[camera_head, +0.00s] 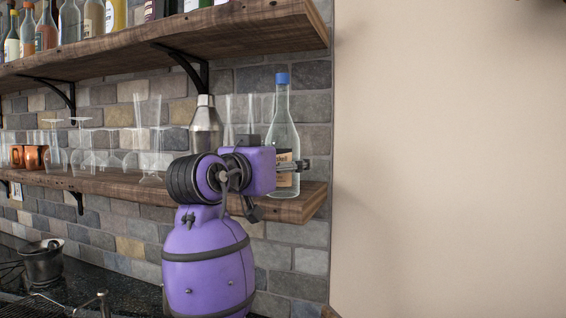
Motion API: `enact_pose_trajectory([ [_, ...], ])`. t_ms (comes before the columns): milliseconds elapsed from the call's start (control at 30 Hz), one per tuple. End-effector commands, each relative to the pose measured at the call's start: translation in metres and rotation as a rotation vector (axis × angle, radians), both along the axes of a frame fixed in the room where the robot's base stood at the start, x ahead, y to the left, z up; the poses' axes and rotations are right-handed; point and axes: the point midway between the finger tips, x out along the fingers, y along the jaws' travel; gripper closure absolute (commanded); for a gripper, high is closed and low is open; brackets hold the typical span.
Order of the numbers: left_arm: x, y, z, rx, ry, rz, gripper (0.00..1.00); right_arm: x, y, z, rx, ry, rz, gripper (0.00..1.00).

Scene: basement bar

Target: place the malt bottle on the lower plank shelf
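The malt bottle, taken here as the clear glass bottle (283,135) with a blue cap and a dark and orange label, is upright at the right end of the lower plank shelf (305,205). Its base appears to meet the plank. My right gripper (298,166) is at the bottle's label, with a dark finger across it. My purple wrist hides the bottle's left side and the rest of the gripper, so I cannot tell whether the fingers press on the glass. My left gripper is not in view.
Several clear glasses (150,135), a metal shaker (206,125) and copper mugs (34,157) stand left along the lower shelf. The upper shelf (250,30) with bottles hangs above. A metal pot (43,262) sits on the dark counter. A bare wall is right.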

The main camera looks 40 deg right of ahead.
Motion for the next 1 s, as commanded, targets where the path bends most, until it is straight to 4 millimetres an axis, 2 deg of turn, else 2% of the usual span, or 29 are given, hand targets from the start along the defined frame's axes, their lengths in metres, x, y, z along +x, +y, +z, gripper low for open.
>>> enact_pose_trajectory([
  [367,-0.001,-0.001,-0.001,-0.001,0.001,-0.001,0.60,0.000,0.003,0.003,0.000,0.000,0.001,0.25],
  [467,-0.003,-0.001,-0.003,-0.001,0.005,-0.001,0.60,-0.004,0.016,0.002,-0.001,-0.001,0.004,0.25],
  [800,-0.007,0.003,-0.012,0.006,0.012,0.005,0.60,-0.026,0.085,0.001,0.001,0.000,0.004,0.25],
  [1000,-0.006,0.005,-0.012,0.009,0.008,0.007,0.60,-0.035,0.108,0.002,0.001,0.000,0.001,0.25],
])
